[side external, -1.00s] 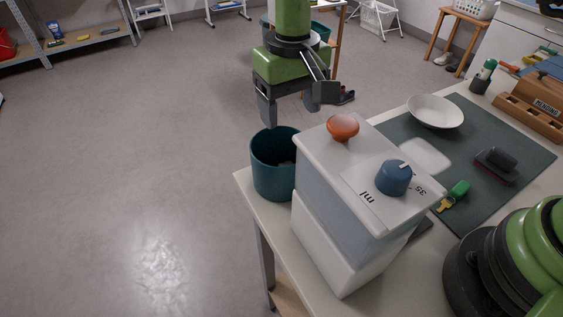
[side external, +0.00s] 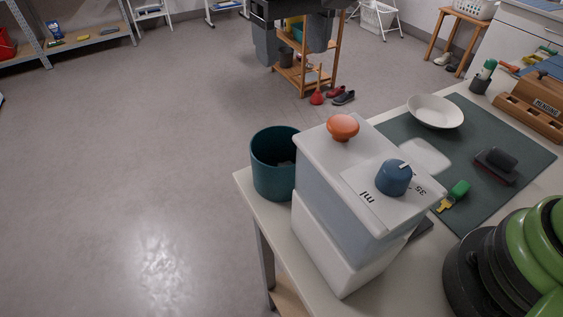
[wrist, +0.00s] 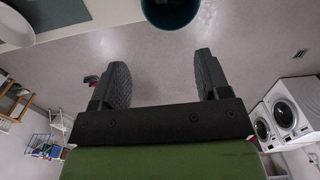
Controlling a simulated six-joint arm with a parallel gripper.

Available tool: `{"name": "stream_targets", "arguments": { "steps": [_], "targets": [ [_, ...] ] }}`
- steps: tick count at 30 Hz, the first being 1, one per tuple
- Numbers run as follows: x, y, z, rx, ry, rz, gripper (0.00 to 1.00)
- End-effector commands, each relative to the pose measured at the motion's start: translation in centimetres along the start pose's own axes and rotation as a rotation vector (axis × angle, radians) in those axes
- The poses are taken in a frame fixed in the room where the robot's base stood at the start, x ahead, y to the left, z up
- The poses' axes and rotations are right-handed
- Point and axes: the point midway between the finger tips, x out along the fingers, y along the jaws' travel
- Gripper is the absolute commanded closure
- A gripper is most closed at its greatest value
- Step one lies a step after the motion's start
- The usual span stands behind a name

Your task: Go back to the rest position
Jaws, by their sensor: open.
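My gripper (side external: 294,40) is at the top of the side view, raised well above the table and partly cut off by the frame's edge. Its two fingers are spread apart with nothing between them, as the wrist view (wrist: 160,85) also shows. Below it, a teal bin (side external: 271,180) stands at the table's left edge, apart from the gripper; its rim also shows at the top of the wrist view (wrist: 170,14). Something dark lies inside the bin, too unclear to name.
A white dispenser box (side external: 330,240) with an orange knob (side external: 342,127) and a blue dial (side external: 393,177) stands on the table beside the bin. A white bowl (side external: 435,111) sits at a green mat (side external: 520,160). Two frontloaders (wrist: 292,108) show in the wrist view. Open floor lies left.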

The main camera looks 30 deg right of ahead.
Motion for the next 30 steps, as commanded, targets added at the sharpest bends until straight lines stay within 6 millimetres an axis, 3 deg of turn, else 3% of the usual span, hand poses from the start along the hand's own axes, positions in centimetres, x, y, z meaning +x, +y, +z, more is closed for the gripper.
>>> {"name": "stream_targets", "arguments": {
  "steps": [10,16,24,30],
  "targets": [
    [-0.2,0.1,0.1,0.002,0.003,-0.002,0.3],
    [-3.5,2.6,1.6,0.036,0.064,-0.049,0.3],
    [-9.0,8.3,8.1,0.138,0.241,-0.159,0.3],
    [-9.9,11.4,14.2,0.23,0.389,-0.224,0.3]
  ]
}}
